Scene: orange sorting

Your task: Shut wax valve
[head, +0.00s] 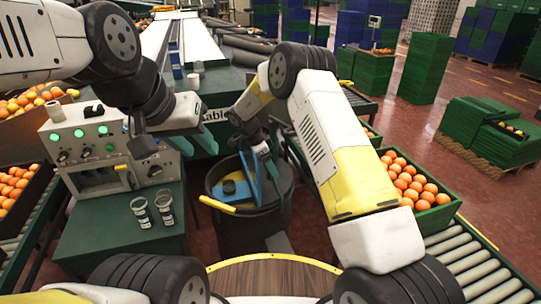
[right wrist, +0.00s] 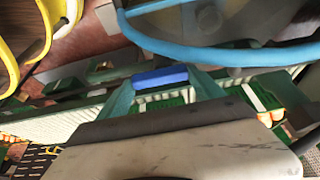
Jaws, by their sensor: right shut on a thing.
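No part is clearly marked as the wax valve. A control box (head: 90,140) with green lamps and black knobs stands at the left, with a small yellow lever (head: 122,167) low on its front. My left gripper (head: 194,143) is right of the box, its teal fingers apart and empty. My right gripper (head: 256,152) is over a dark bin (head: 240,225), shut on a blue bar (right wrist: 160,77), which shows between its fingers in the right wrist view. A blue piece (head: 250,177) stands in the bin below this gripper; whether it is joined to the bar is unclear.
Two clear cups (head: 152,209) stand on the green bench (head: 110,235) before the box. A yellow handle (head: 217,204) sticks out at the bin's left. A crate of oranges (head: 440,212) is on the right rollers (head: 475,262). Red floor (head: 440,165) lies open at right.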

